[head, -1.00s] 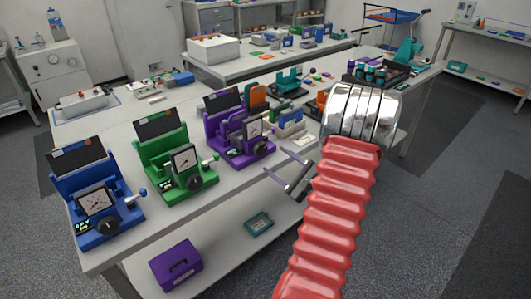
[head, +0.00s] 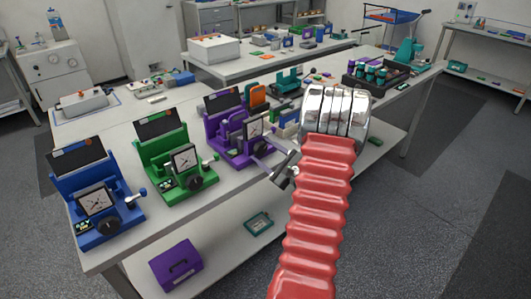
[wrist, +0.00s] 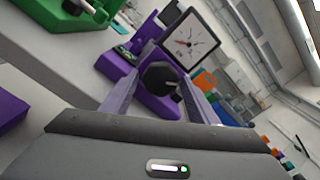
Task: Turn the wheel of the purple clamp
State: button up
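The purple clamp (head: 226,141) stands on the front bench, right of the green clamp. It has a white dial gauge (wrist: 190,42) and a dark round wheel (wrist: 159,76) below the dial. My gripper (wrist: 160,82) is open, its two fingers pointing at the wheel. In the wrist view the wheel shows between the fingertips; I cannot tell whether they touch it. In the head view my gripper (head: 260,154) is at the front right of the purple clamp, and its fingers partly hide the wheel.
The green clamp (head: 160,160) and the blue clamp (head: 80,205) stand to the left on the same bench. An orange device (head: 256,96) is behind the purple clamp. A purple case (head: 176,266) and a teal tray (head: 258,223) lie on the lower shelf.

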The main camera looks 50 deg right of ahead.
jog(key=c, duration=0.8)
jog(key=shift+d, duration=0.15)
jog(key=shift+m, duration=0.4)
jog(key=m, duration=0.4)
jog(key=shift+a, duration=0.2)
jog(key=m, duration=0.5)
jog(key=shift+m, duration=0.4)
jog(key=m, duration=1.2)
jog(key=shift+s, duration=0.1)
jog(key=shift+d, duration=0.1)
